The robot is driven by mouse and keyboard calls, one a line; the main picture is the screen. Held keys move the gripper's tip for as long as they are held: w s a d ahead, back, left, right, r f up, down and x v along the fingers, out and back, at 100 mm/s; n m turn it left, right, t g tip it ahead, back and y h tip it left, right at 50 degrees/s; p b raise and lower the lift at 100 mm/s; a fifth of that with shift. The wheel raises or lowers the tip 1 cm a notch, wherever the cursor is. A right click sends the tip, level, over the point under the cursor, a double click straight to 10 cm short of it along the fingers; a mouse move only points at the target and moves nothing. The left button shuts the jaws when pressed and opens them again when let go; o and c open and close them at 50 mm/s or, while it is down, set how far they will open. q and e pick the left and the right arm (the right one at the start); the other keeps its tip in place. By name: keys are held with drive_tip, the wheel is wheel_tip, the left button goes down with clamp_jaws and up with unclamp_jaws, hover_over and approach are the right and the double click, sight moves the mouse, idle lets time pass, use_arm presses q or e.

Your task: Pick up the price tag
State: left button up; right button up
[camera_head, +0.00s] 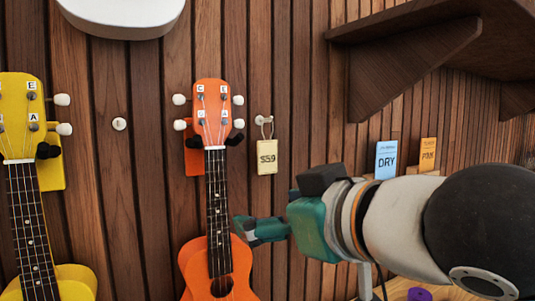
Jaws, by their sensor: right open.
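A cream price tag (267,157) marked $59 hangs by a thin loop from a small white peg on the wood-slat wall, just right of the orange ukulele's headstock. My right gripper (250,228) comes in from the right with teal fingers pointing left. It is open and appears below the tag in the picture, apart from it, with its fingertips over the right edge of the orange ukulele. I cannot tell whether they touch it. My left gripper is not in view.
The orange ukulele (213,185) hangs on the wall, with a yellow ukulele (18,112) at far left. A dark wooden shelf (420,55) juts out at upper right. Blue (386,159) and orange (428,154) cards stand behind my arm.

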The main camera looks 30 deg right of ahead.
drive_tip(key=w+d+r+m+p, duration=0.1)
drive_tip(key=w+d+r+p, duration=0.1)
drive_tip(key=d+r+p, duration=0.3)
drive_tip(key=w+d+r+m, duration=0.1)
drive_tip(key=w+d+r, duration=0.15)
drive_tip(key=r, duration=0.55)
drive_tip(key=m+g+h+p, duration=0.1)
approach(268, 141)
drive_tip(key=x, duration=0.3)
drive_tip(key=d+x, duration=0.1)
drive_tip(key=shift+w+a, duration=0.1)
drive_tip(key=shift+w, duration=0.2)
drive_tip(key=x, duration=0.2)
drive_tip(key=p+x, duration=0.1)
drive_tip(key=x, duration=0.3)
drive_tip(key=shift+a, duration=0.35)
drive_tip(key=shift+s, duration=0.1)
drive_tip(key=c, duration=0.9)
